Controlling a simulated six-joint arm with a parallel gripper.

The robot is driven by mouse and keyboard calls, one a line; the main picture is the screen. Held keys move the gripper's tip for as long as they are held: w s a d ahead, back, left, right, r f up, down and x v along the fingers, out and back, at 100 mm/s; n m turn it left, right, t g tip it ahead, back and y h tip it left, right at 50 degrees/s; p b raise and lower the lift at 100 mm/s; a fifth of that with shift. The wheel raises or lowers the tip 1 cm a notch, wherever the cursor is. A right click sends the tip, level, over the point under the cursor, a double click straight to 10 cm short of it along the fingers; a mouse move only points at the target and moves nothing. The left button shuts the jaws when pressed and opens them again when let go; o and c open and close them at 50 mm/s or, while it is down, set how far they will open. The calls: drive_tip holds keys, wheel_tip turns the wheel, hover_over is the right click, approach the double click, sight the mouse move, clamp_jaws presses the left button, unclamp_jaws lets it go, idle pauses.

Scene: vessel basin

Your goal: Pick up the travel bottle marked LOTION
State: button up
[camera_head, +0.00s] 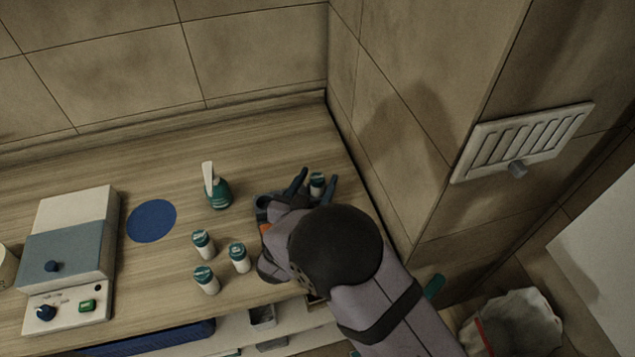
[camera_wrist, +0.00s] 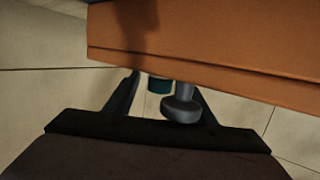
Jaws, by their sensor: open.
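Several small white travel bottles with teal caps stand on the wooden counter (camera_head: 75,172). One bottle (camera_head: 317,185) is at the right, between the fingers of my gripper (camera_head: 318,178). My gripper is open around this bottle, and I cannot tell whether either finger touches it. Three more bottles stand to the left: an upper one (camera_head: 203,243), a right one (camera_head: 239,258) and a lower one (camera_head: 206,281). Their labels are too small to read, so I cannot tell which is LOTION. In the wrist view a teal part (camera_wrist: 160,84) shows between the two dark fingers.
A teal pump bottle (camera_head: 217,192) stands left of my gripper. A blue disc (camera_head: 152,221) lies beside a grey and white box device (camera_head: 69,250). The tiled wall (camera_head: 385,130) is close on the right. A grey knob-like thing (camera_wrist: 182,108) shows in the wrist view.

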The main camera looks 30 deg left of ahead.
drive_tip(key=shift+w+a+f, duration=0.1)
drive_tip(key=shift+w+f, duration=0.05)
drive_tip(key=shift+w, duration=0.2)
drive_tip(key=c, duration=1.2)
drive_tip(key=shift+r+b, duration=1.2)
drive_tip(key=shift+r, duration=3.8)
